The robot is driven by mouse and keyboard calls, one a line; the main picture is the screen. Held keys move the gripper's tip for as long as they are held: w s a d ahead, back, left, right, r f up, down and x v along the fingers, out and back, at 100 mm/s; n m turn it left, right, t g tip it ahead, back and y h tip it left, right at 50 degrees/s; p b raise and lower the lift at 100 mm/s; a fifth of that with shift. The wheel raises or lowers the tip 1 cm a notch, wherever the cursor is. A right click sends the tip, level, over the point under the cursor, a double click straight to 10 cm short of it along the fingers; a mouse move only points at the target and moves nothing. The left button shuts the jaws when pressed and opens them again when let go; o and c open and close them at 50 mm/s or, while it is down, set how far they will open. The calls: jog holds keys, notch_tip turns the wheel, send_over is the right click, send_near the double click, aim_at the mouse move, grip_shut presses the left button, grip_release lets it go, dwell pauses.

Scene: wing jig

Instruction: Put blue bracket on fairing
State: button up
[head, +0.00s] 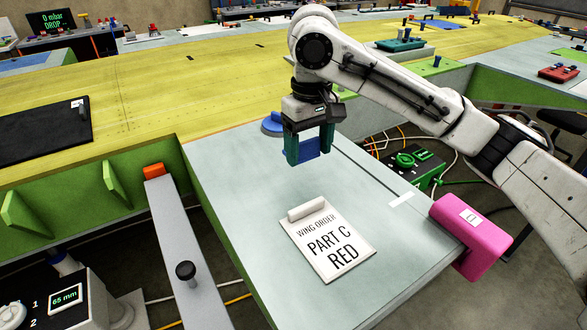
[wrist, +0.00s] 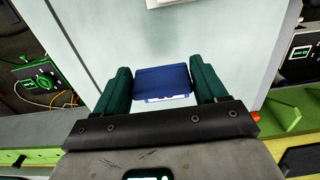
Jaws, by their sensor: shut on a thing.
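The blue bracket (head: 309,150) is between the two green fingers of my gripper (head: 309,143), which is shut on it. My gripper points down and holds it above the far part of the pale grey-blue panel (head: 230,190). The wrist view shows the blue bracket (wrist: 162,82) between the green fingertips (wrist: 161,88), with a white strip along its near edge. I cannot tell for sure which surface is the fairing. A round blue piece (head: 271,124) sits at the panel's far edge, partly behind my gripper.
A pink block (head: 470,235) is at the panel's right edge. A grey bar with a black knob (head: 186,271) runs along the left. The yellow wing surface (head: 180,95) is behind. The panel's left part is clear.

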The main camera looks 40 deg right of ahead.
aim_at(294, 185)
jog(key=f, duration=0.1)
jog(key=w+a+f, duration=0.1)
jog(key=w+f, duration=0.1)
jog(key=shift+a, duration=0.25)
jog(key=shift+w+a+f+p, duration=0.1)
jog(key=shift+f+p, duration=0.15)
jog(key=shift+f, duration=0.7)
jog(key=shift+w+a+f+p, duration=0.1)
jog(key=shift+f+p, duration=0.15)
jog(key=shift+f, duration=0.65)
jog(key=shift+f, duration=0.1)
jog(key=o, duration=1.1)
jog(key=shift+c, duration=0.2)
notch_tip(294, 185, up, 12)
jog(key=shift+r+b, duration=0.15)
jog(key=shift+b, duration=0.2)
